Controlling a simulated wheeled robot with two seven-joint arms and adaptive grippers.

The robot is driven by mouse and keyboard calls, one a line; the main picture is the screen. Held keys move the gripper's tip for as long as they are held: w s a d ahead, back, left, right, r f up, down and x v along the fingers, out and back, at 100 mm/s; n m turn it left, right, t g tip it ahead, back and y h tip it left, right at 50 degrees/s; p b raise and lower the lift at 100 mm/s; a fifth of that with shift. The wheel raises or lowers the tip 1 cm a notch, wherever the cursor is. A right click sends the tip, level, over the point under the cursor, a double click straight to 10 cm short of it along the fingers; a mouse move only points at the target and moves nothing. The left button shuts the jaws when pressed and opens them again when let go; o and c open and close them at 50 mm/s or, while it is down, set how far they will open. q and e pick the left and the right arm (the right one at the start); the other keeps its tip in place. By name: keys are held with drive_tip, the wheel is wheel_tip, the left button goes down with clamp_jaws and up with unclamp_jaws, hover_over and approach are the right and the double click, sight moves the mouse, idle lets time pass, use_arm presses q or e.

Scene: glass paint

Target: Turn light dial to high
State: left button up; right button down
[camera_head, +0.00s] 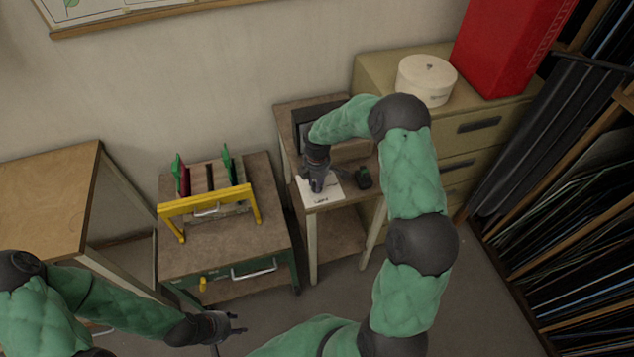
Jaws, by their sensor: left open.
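A white plate or card (334,194) with small dark print lies on the small wooden stand (352,160). My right gripper (317,188) points down onto this white plate, with its fingertips at or just above it. The light dial itself I cannot make out; the gripper may be covering it. Whether the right fingers are shut on anything is too small to tell. My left gripper (238,324) is open and empty, low in the picture, in front of the green workbench and away from the stand.
A small dark and green object (363,177) sits right of the white plate. The green workbench (270,215) on the left bears a yellow frame (205,198). A beige drawer cabinet (500,105) bears a round white box (426,80) and a red box (505,45). A rack fills the right.

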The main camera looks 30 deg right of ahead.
drive_tip(key=shift+m, duration=0.3)
drive_tip(key=m+b, duration=0.1)
drive_tip(key=m, duration=0.2)
drive_tip(key=shift+f+m+b, duration=0.1)
drive_tip(key=shift+m+b, duration=0.2)
drive_tip(key=shift+b, duration=0.05)
drive_tip(key=m+b, duration=0.1)
drive_tip(key=m, duration=0.3)
drive_tip(key=shift+b, duration=0.3)
drive_tip(key=m+b, duration=0.1)
drive_tip(key=m, duration=0.4)
drive_tip(key=m+b, duration=0.1)
drive_tip(key=m, duration=0.3)
drive_tip(key=shift+m+g, duration=0.3)
drive_tip(key=shift+m, duration=0.1)
drive_tip(key=c, duration=0.9)
unclamp_jaws()
drive_tip(key=shift+c, duration=0.2)
